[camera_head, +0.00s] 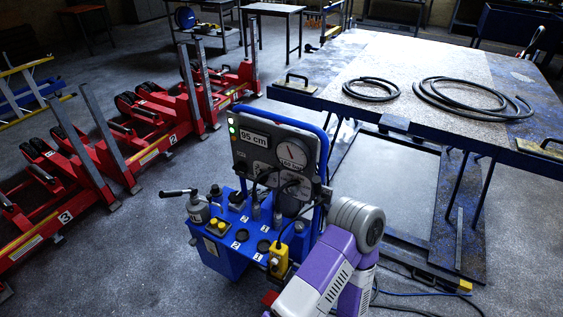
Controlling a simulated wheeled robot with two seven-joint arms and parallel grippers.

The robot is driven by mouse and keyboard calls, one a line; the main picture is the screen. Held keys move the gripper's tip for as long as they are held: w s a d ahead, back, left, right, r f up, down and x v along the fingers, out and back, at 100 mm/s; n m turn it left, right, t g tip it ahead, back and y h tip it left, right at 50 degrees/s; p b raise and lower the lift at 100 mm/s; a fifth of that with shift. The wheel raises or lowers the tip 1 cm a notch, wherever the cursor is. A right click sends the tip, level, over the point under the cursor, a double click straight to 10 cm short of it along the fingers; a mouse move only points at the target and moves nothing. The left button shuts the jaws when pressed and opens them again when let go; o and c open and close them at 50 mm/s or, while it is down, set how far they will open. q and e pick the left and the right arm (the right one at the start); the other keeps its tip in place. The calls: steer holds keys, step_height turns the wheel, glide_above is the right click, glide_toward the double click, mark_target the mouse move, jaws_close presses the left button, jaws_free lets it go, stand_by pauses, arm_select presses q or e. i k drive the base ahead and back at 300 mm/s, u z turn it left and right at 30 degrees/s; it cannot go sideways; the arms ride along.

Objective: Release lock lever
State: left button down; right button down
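The blue control unit (228,262) stands in the middle, with an upright grey panel (243,157) carrying a "95 cm" display and a round dial gauge (292,154). A grey cylinder marked "OIL" (198,212) with a black handle (178,192) is at its left. Several short levers and knobs stand on its numbered top; I cannot tell which is the lock lever. A yellow hand control (278,257) hangs at the front. My purple and white arm comes in from the bottom beside the unit's right side; no gripper fingers show. My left arm is not in view.
A large blue platform (425,80) with coiled black hoses (470,98) stands at the right. Cables lie on the floor at the lower right. Grey floor (110,270) is clear at the lower left.

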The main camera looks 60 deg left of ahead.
mark_target(316, 179)
steer(key=u, duration=0.65)
steer(key=i, duration=0.6)
steer(key=u, duration=0.55)
